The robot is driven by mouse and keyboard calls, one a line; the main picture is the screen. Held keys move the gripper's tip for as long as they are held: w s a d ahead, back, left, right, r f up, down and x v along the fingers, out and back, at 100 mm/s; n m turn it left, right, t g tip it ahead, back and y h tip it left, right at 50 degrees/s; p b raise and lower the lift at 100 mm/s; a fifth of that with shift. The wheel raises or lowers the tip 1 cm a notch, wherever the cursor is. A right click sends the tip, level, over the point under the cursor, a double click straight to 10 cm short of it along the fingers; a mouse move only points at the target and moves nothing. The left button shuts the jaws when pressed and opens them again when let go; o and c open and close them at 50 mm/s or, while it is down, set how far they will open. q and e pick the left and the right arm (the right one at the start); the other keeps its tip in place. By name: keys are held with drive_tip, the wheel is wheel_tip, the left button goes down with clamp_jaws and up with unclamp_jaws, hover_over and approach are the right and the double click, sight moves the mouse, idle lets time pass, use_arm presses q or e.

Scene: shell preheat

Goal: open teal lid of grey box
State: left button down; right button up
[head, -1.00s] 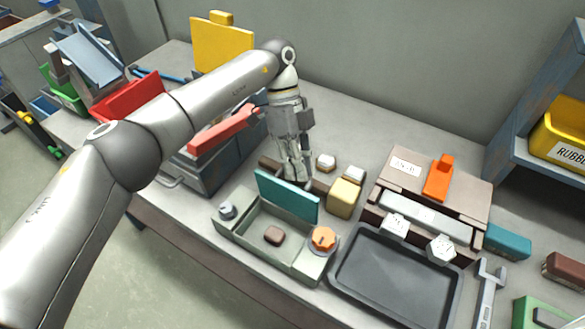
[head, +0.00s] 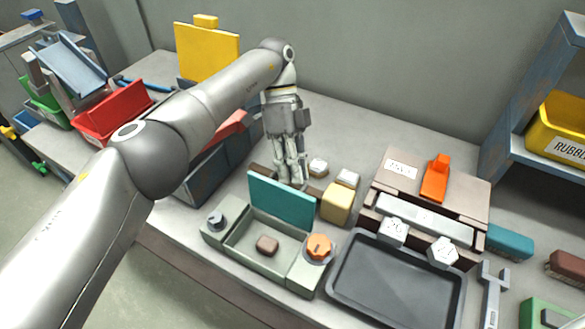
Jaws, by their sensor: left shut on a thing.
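The grey box (head: 234,259) stands on the bench with its top open. A small brown block (head: 267,245) lies inside. Its teal lid (head: 282,200) stands up steeply along the back edge of the box. My left gripper (head: 290,180) points down at the lid's upper edge, from the back side. It is shut, apparently on the lid; the fingertips are partly hidden behind the lid, so the exact contact is unclear. An orange knob (head: 319,246) sits on the box's right end and a grey knob (head: 216,219) on its left end. My right gripper is not in view.
A dark tray (head: 352,285) lies right of the box. Behind it is a brown-topped unit (head: 465,196) with an orange handle (head: 436,180). A yellow block (head: 336,202) and small pale blocks stand close behind the lid. A red bin (head: 112,115) is at left.

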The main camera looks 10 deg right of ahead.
use_arm(q)
drive_tip(key=shift+s+a+f, duration=0.1)
drive_tip(key=shift+s+f, duration=0.05)
drive_tip(key=shift+f, duration=0.15)
drive_tip(key=c, duration=1.5)
unclamp_jaws()
drive_tip(key=shift+r, duration=0.1)
drive_tip(key=shift+r, duration=0.15)
wheel_tip(320, 180, up, 10)
drive_tip(key=shift+f, duration=0.15)
